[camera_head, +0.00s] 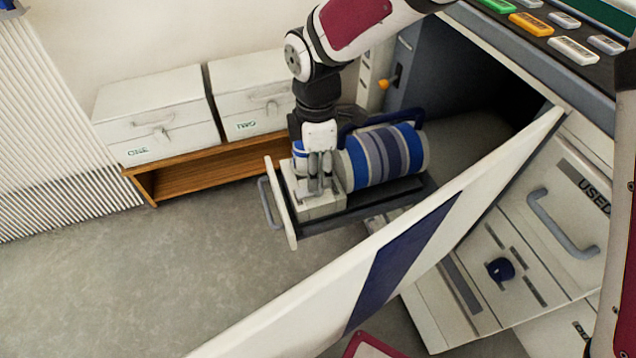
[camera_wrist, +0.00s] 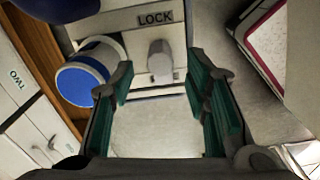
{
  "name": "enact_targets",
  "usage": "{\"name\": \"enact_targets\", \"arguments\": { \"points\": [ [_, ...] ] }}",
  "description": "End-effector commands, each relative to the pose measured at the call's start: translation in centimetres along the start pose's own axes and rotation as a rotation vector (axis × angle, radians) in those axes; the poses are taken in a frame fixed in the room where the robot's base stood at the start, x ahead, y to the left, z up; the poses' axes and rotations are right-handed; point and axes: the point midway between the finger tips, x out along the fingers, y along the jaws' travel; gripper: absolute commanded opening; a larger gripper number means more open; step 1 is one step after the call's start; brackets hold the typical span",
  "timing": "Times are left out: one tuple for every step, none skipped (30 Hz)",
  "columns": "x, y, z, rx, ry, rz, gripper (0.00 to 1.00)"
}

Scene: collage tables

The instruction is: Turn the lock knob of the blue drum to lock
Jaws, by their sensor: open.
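The blue drum (camera_head: 385,158), striped blue, white and grey, lies on its side on a dark pull-out tray (camera_head: 390,203). A white block stands at the tray's front end (camera_head: 318,208). In the wrist view, a grey lock knob (camera_wrist: 159,62) protrudes from a white surface beside the LOCK label (camera_wrist: 155,18). My gripper (camera_head: 320,188) points down over the white block, left of the drum. Its green-padded fingers (camera_wrist: 162,78) are open, one on each side of the knob, with gaps visible. Contact with the knob cannot be told; the head view hides it behind the fingers.
A small blue-and-white container (camera_wrist: 85,75) stands beside the knob. An open white door panel (camera_head: 310,285) with a blue stripe crosses the foreground. White boxes ONE (camera_head: 145,135) and TWO (camera_head: 245,122) rest on a wooden shelf (camera_head: 205,177). Grey floor lies clear at left.

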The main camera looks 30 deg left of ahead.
Motion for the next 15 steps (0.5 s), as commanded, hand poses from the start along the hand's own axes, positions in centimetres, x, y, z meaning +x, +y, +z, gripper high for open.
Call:
{"name": "enact_targets", "arguments": {
  "points": [
    [1.2, 0.0, 0.0, -0.001, -0.001, -0.002, 0.43],
    [1.7, 0.0, 0.0, -0.001, 0.0, -0.001, 0.43],
    [2.3, 0.0, 0.0, -0.001, -0.001, -0.001, 0.43],
    [2.8, 0.0, 0.0, 0.0, -0.001, -0.002, 0.43],
    [3.2, 0.0, 0.1, 0.0, -0.001, -0.002, 0.43],
    [3.6, 0.0, 0.0, 0.0, -0.001, -0.001, 0.43],
    [3.9, 0.0, 0.0, -0.001, -0.001, -0.001, 0.43],
    [4.1, 0.0, 0.0, -0.001, -0.001, 0.0, 0.43],
    [4.4, 0.0, 0.0, -0.001, -0.001, 0.0, 0.43],
    [4.5, 0.0, 0.0, -0.001, -0.001, 0.0, 0.43],
    [4.7, 0.0, 0.0, -0.001, -0.001, 0.0, 0.43],
    [4.8, 0.0, 0.0, -0.001, -0.001, 0.0, 0.43],
    [4.8, 0.0, 0.0, -0.001, -0.001, 0.0, 0.43],
    [4.9, 0.0, 0.0, -0.001, -0.001, 0.0, 0.43],
    [4.9, 0.0, 0.0, -0.001, -0.001, 0.0, 0.43]
  ]
}}
